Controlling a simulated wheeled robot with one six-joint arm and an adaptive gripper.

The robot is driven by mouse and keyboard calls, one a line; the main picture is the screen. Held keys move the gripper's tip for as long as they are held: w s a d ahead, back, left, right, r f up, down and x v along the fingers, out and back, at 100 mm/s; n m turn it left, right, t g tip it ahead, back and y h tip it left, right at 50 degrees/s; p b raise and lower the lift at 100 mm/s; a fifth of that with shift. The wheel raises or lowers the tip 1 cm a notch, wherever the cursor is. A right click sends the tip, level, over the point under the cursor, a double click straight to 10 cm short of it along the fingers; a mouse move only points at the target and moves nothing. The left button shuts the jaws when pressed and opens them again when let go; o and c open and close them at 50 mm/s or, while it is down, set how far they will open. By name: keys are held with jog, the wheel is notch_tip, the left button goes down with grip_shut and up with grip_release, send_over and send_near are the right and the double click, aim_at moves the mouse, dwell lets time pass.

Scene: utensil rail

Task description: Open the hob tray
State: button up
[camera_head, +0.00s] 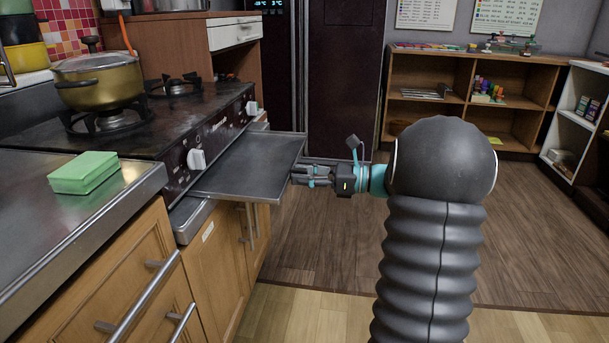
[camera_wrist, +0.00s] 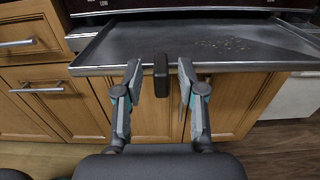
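The hob tray (camera_head: 250,165) is a flat grey metal tray pulled well out from under the hob front, over the wooden cupboard doors. It also shows in the wrist view (camera_wrist: 150,40), with some crumbs on its right part. A dark handle tab (camera_wrist: 161,75) hangs at the middle of its front edge. My gripper (camera_head: 300,174) is at the tray's front edge. In the wrist view its two fingers (camera_wrist: 160,82) stand apart, one on each side of the tab, with a visible gap on both sides.
The hob (camera_head: 150,120) has white knobs and carries a lidded pot (camera_head: 98,85). A green sponge (camera_head: 84,172) lies on the steel counter at left. The wooden floor (camera_head: 330,240) in front of the tray is clear. Low shelves (camera_head: 460,95) stand at the back.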

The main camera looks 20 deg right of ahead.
jog(key=shift+d, duration=0.1)
jog(key=v, duration=1.2)
